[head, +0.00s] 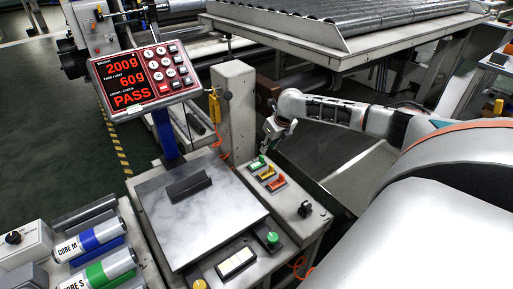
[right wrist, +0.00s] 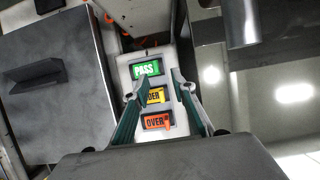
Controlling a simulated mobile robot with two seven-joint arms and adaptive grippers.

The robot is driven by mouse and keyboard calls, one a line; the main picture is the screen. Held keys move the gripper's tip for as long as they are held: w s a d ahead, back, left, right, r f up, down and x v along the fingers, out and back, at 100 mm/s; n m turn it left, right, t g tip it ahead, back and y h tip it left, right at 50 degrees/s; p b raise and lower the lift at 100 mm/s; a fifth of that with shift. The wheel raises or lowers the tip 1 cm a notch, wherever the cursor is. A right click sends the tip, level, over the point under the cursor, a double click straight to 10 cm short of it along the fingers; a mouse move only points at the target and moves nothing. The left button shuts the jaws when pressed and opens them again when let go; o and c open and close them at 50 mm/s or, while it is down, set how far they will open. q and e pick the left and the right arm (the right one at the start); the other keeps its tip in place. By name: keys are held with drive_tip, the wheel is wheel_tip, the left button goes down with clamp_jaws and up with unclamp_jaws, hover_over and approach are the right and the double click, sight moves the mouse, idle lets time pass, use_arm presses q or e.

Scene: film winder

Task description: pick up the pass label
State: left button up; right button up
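The green pass label (right wrist: 145,69) lies at the far end of a row of labels on the light grey side panel. It also shows in the head view (head: 257,162), just below my right gripper (head: 268,148). In the right wrist view my right gripper (right wrist: 160,80) is open and empty, its two fingers pointing toward the pass label. The left fingertip appears close to the label's lower edge and the right one lies to its right. I cannot tell the height of the fingertips above the panel. My left gripper is not in view.
A yellow label (right wrist: 155,96), partly hidden by a finger, and an orange OVER label (right wrist: 157,121) sit beside the pass label. A grey post (head: 236,105) stands close by. The scale plate (head: 200,222) is left of the panel. A red display (head: 145,78) reads PASS.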

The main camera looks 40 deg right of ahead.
sight(262, 157)
drive_tip(key=b+x, duration=0.1)
drive_tip(key=x, duration=0.2)
drive_tip(key=shift+s+a, duration=0.1)
drive_tip(key=shift+a, duration=0.05)
drive_tip(key=x, duration=0.3)
drive_tip(key=b+x, duration=0.1)
drive_tip(key=shift+a+f, duration=0.2)
drive_tip(key=shift+a, duration=0.1)
drive_tip(key=shift+f, duration=0.15)
drive_tip(key=shift+d, duration=0.1)
clamp_jaws()
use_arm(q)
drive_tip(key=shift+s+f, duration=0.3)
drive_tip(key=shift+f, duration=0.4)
